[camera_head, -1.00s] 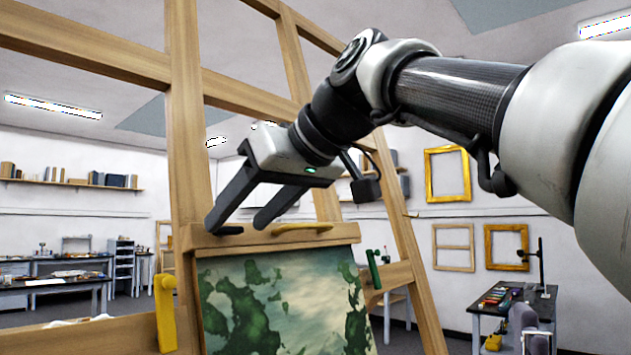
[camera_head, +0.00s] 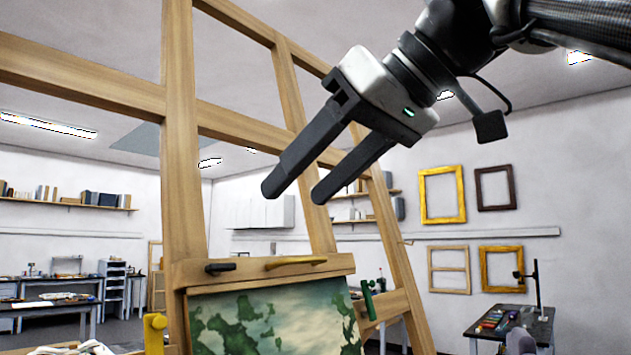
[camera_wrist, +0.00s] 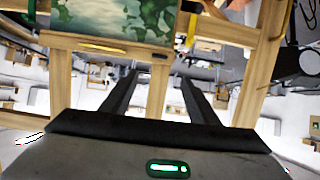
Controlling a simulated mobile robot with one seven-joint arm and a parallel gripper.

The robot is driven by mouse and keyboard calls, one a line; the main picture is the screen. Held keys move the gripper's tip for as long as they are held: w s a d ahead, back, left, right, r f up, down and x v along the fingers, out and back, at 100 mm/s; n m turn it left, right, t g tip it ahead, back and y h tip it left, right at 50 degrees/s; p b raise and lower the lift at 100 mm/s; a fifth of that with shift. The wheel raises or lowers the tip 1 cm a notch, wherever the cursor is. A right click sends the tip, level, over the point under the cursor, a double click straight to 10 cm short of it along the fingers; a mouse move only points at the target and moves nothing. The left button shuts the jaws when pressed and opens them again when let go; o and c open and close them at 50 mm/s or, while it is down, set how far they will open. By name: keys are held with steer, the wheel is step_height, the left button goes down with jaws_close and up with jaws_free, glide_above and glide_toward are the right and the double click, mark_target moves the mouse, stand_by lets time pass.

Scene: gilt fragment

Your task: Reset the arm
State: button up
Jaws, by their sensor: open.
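My gripper (camera_head: 292,192) is open and empty in the head view. It hangs in the air above the top bar of the painting on the easel, with its two dark fingers apart and pointing down to the left. The wooden easel (camera_head: 183,140) stands behind and beside it. The green and cream painting (camera_head: 265,318) sits below the bar. In the wrist view my gripper (camera_wrist: 160,75) shows its fingers apart with nothing between them, and the painting (camera_wrist: 115,18) is at the top.
A dark piece (camera_head: 220,268) and a gilt curved fragment (camera_head: 295,262) lie on the bar. A yellow clamp (camera_head: 154,335) and a green clamp (camera_head: 368,300) are on the easel. A dark table (camera_head: 510,325) stands at the right. The air right of the easel looks clear.

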stand_by(0.3)
steer(key=w+d+f+m+h+p, duration=0.1)
steer(key=d+f+m+h, duration=0.2)
steer(key=f, duration=0.7)
steer(key=d+f+m+h+p, duration=0.15)
steer(key=d+f+m, duration=0.3)
steer(key=f, duration=0.45)
steer(key=s+d+f+m+g+h, duration=0.1)
steer(key=s+d+f+h, duration=0.1)
steer(key=f, duration=0.9)
steer(key=s+d+f+m+g+h+p, duration=0.1)
steer(key=s+d+f, duration=0.4)
steer(key=f, duration=0.7)
steer(key=shift+s+d+f+h, duration=0.15)
steer(key=shift+s+h, duration=0.35)
steer(key=shift+h, duration=0.15)
